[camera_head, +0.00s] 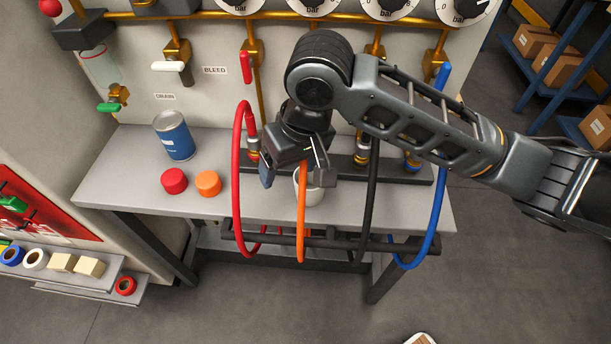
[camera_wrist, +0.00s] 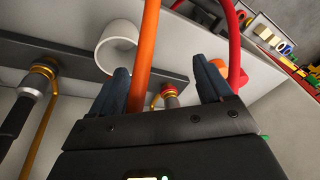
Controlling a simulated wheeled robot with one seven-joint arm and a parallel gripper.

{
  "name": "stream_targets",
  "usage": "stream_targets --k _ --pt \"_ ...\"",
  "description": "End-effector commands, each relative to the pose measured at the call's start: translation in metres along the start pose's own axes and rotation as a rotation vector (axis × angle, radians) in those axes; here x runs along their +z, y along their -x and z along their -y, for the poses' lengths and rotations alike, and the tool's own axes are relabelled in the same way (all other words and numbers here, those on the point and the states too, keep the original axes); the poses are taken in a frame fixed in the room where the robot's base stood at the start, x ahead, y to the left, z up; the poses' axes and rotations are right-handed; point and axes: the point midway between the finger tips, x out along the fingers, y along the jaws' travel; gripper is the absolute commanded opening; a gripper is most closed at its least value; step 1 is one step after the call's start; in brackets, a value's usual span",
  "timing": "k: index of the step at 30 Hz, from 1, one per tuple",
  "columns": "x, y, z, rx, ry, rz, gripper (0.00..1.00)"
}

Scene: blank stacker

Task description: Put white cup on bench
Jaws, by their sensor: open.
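The white cup (camera_head: 314,192) is on the grey bench (camera_head: 222,148) near its middle, partly hidden behind my gripper and the orange hose. In the wrist view the white cup (camera_wrist: 103,50) shows its round rim at the upper left, beyond one finger and apart from it. My gripper (camera_head: 295,178) is open above the bench, close beside the cup. In the wrist view the orange hose (camera_wrist: 144,50) passes across the gap between the fingers of my gripper (camera_wrist: 162,76). No cup is between them. Whether the hose touches a finger I cannot tell.
Red (camera_head: 237,190), black (camera_head: 371,200) and blue (camera_head: 436,205) hoses hang in loops over the bench front around my gripper. A blue can (camera_head: 174,137), a red cap (camera_head: 174,181) and an orange cap (camera_head: 208,183) stand at the left. Bench space between can and red hose is clear.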

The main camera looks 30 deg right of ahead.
Motion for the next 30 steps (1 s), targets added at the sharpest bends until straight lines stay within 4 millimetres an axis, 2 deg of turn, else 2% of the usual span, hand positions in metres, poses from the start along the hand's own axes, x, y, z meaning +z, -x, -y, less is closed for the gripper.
stream_targets --k 1,3,6,17,24,30 --pt "0.003 0.002 -0.019 0.053 -0.008 0.026 0.79" --pt "0.008 0.002 -0.035 0.100 -0.015 0.055 0.79" --pt "0.011 0.001 -0.047 0.136 -0.024 0.076 0.79" --pt "0.014 -0.031 -0.052 0.141 -0.024 0.080 0.79" --pt "0.015 -0.065 -0.054 0.141 -0.024 0.080 0.79" --pt "0.016 -0.075 -0.055 0.139 -0.023 0.077 0.79"
